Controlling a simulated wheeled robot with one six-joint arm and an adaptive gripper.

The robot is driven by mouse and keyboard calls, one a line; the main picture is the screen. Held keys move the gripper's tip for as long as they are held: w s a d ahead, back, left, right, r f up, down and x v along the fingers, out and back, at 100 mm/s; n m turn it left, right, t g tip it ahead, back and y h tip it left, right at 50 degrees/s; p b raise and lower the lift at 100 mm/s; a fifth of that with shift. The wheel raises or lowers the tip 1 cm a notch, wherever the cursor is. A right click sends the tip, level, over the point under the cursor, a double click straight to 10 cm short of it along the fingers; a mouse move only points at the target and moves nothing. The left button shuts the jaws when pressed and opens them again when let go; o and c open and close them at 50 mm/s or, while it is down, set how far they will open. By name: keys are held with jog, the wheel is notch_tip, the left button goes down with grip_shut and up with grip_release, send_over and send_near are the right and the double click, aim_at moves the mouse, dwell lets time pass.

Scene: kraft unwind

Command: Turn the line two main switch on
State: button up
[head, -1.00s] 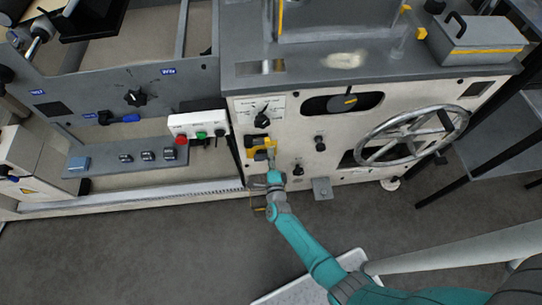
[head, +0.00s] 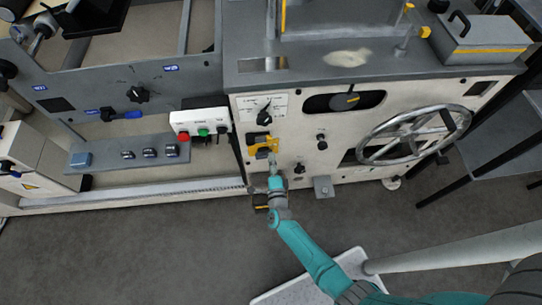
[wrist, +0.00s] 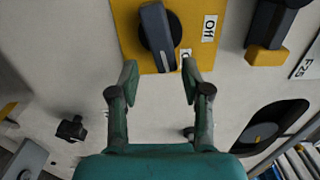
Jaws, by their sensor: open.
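A dark rotary switch (wrist: 158,38) sits on a yellow plate (wrist: 125,22) in the wrist view. Its long handle runs nearly upright in that picture, leaning slightly. In the head view the yellow switch plate (head: 257,140) is on the pale machine panel, left of the handwheel. My gripper (wrist: 158,72) is open and empty, its fingertips just short of the handle's lower end. It also shows in the head view (head: 274,168), just below the plate.
A selector knob (head: 264,115) is above the plate, and small knobs (head: 321,142) are to its right. A large handwheel (head: 413,134) is farther right. A button box (head: 200,122) is at left. Another dark switch with a yellow base (wrist: 268,30) is close by in the wrist view.

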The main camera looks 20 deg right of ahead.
jog(key=v, duration=0.9)
jog(key=shift+o, duration=0.2)
jog(key=shift+s+a, duration=0.1)
